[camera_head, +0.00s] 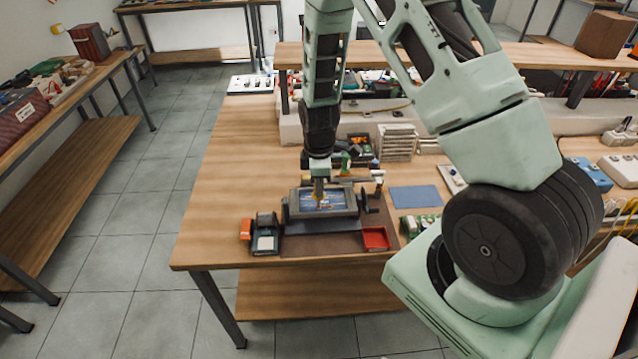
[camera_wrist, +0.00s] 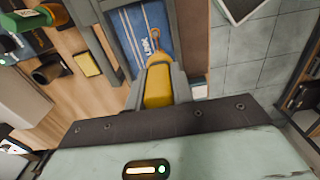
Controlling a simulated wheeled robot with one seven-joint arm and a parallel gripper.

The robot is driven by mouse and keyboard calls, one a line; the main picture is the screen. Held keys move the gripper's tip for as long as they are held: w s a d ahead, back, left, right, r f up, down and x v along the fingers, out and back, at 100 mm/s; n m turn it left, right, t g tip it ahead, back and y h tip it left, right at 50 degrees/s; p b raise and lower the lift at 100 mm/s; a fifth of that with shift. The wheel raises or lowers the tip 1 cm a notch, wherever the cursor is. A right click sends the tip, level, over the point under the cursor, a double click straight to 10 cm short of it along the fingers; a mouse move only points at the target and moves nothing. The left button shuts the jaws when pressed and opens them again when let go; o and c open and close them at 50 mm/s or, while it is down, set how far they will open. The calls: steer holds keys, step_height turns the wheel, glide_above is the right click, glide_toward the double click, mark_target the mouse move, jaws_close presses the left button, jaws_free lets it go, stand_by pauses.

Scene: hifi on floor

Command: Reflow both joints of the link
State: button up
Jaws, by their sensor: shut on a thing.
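My gripper (camera_head: 318,192) is above the framed board holder on the workbench. In the wrist view my gripper (camera_wrist: 158,92) is shut on a yellow-handled tool (camera_wrist: 158,87), whose orange front end points at the blue board. The blue board (camera_wrist: 131,28) sits in a grey frame; it also shows in the head view (camera_head: 335,200). White markings and a copper-coloured loop (camera_wrist: 155,38) lie near the tool's front. Whether the tip touches a joint I cannot tell. The link and its joints are too small to make out clearly.
A red tray (camera_head: 375,238) stands right of the holder. A dark box with a pale pad (camera_head: 265,243) stands left. A blue mat (camera_head: 414,197) lies to the right. The bench's left side (camera_head: 215,215) is clear; clutter lines the back.

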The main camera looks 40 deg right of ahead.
steer(key=shift+s, duration=0.1)
stand_by(0.3)
steer(key=shift+r+p, duration=1.6)
steer(key=shift+r, duration=0.7)
